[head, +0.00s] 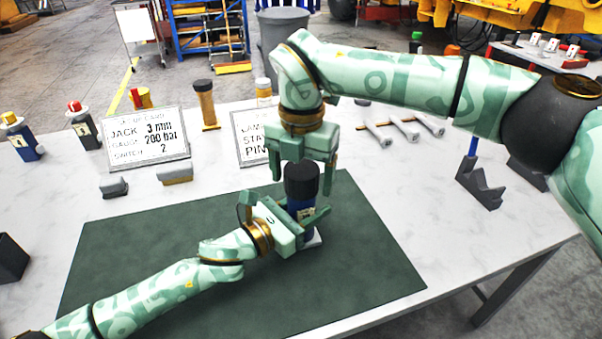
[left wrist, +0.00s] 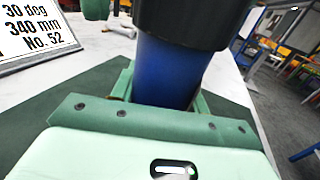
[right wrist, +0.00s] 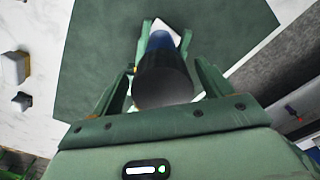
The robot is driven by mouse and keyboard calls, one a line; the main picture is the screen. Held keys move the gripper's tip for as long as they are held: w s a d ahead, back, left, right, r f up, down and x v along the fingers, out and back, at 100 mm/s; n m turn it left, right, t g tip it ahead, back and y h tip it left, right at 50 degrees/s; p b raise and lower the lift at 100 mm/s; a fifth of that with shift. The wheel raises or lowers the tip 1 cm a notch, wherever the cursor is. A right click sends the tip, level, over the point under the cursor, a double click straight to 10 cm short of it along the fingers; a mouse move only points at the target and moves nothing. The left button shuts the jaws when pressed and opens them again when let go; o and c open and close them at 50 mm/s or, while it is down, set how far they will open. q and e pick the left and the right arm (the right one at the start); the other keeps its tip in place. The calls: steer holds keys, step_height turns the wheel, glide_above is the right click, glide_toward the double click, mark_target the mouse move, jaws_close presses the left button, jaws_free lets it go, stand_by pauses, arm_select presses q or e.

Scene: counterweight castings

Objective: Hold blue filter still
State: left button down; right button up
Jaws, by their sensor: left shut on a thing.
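The blue filter (head: 301,207) stands upright on a small white plate (head: 313,240) on the green mat, with a black cap (head: 301,179) on top. My left gripper (head: 303,214) is shut on its blue body from the side, low down; the body also shows between the fingers in the left wrist view (left wrist: 170,73). My right gripper (head: 303,172) points down from above, its fingers open on either side of the black cap. In the right wrist view the cap (right wrist: 163,82) lies between those fingers with gaps beside it.
The green mat (head: 150,245) is otherwise clear. A setup card (head: 147,138) and a partly hidden second card (head: 247,140) stand behind it. A dark V-shaped stand (head: 483,185) is at the right.

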steer(key=shift+r, duration=2.3)
steer(key=shift+c, duration=0.5)
steer(key=n, duration=0.2)
steer(key=shift+r+n, duration=0.35)
steer(key=shift+n, duration=0.05)
steer(key=n, duration=0.2)
steer(key=r+n, duration=0.1)
steer(key=n, duration=0.1)
steer(key=shift+r, duration=0.1)
steer(key=n, duration=0.2)
steer(key=r+n, duration=0.1)
steer(key=n, duration=0.3)
steer(key=shift+s+r, duration=0.1)
steer(key=shift+r, duration=0.15)
